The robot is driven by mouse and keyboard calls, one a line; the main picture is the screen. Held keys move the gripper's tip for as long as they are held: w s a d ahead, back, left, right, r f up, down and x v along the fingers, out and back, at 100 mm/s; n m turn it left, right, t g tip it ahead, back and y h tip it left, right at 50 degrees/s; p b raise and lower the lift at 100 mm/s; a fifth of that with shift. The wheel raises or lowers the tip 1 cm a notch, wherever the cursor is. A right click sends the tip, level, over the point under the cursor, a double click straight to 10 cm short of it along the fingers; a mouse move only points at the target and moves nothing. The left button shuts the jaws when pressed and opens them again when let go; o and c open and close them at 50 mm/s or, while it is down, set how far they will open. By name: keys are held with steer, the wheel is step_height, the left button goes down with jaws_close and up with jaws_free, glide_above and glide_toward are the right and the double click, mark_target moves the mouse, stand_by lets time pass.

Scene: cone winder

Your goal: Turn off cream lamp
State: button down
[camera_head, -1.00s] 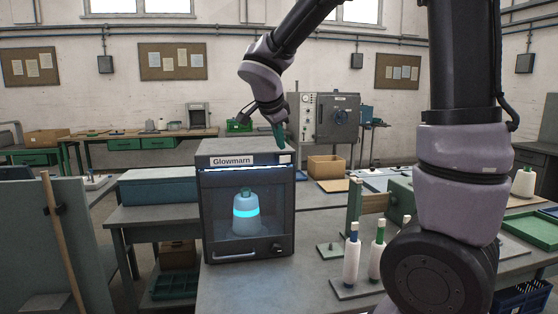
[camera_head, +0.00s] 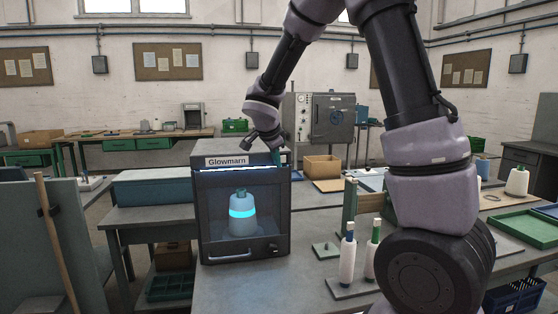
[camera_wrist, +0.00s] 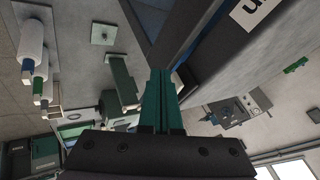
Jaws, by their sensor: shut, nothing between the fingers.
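The dark cabinet labelled Glowmarn (camera_head: 204,220) stands on the bench in the head view. A bright bluish strip (camera_head: 240,168) is lit along the top of its window. Behind the window a pale cone (camera_head: 242,222) shows a glowing cyan band. No separate cream lamp can be told apart. My gripper (camera_head: 278,158) is at the cabinet's upper right front corner, its green fingers pointing down. In the wrist view the green fingers (camera_wrist: 161,92) are together and empty, beside the cabinet's labelled face (camera_wrist: 250,52). The small pale patch at that corner is hidden now; contact cannot be told.
White spools (camera_head: 347,260) on a stand are right of the cabinet. A cardboard box (camera_head: 322,168) lies behind it to the right. A blue-grey case (camera_head: 150,188) is at the left. The bench in front of the cabinet (camera_head: 255,290) is clear.

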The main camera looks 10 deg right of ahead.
steer(key=shift+w+a, duration=0.1)
steer(key=shift+w, duration=0.2)
steer(key=shift+w+a+m+h, duration=0.1)
steer(key=shift+w+m+h, duration=0.2)
steer(key=shift+w+m, duration=0.1)
steer(key=shift+s+d, duration=0.45)
steer(key=shift+d, duration=0.2)
stand_by(0.3)
